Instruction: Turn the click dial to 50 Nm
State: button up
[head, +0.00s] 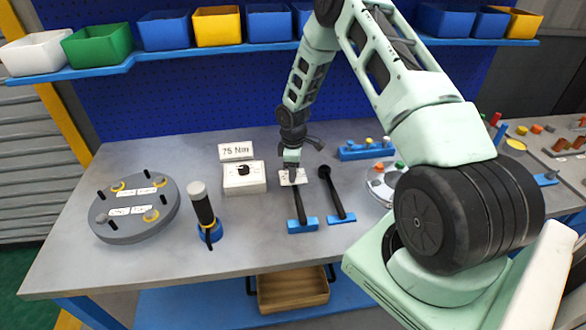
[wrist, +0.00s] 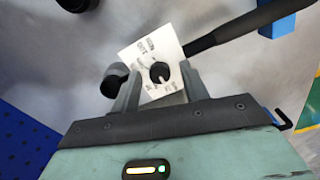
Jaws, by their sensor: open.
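In the wrist view a white square plate with small printed marks around a black round knob, the dial (wrist: 160,72), lies between my gripper's (wrist: 157,88) two fingers. The fingers stand apart, one on each side of the knob; I cannot tell whether they touch it. The marks are too blurred to read. In the head view the white plate (head: 301,177) shows partly behind my gripper (head: 291,178), at the top end of a black-handled tool (head: 298,206). A white box (head: 244,180) with a black knob stands to its left, under a sign (head: 236,151) reading 75 Nm.
A second black-handled tool (head: 338,195) lies just right of my gripper. A black upright handle (head: 205,215) in a blue base and a grey round flange (head: 125,228) stand at left. A blue rack (head: 365,150) is behind. The bench front is clear.

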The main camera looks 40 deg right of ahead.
grip_shut()
jog(key=m+b, duration=0.2)
jog(key=m, duration=0.1)
jog(key=shift+f, duration=0.15)
jog(key=m+b, duration=0.1)
jog(key=m, duration=0.1)
jog(key=shift+m+b, duration=0.4)
jog(key=m+b, duration=0.2)
jog(key=m, duration=0.3)
jog(key=shift+m, duration=0.4)
jog(key=shift+r, duration=0.2)
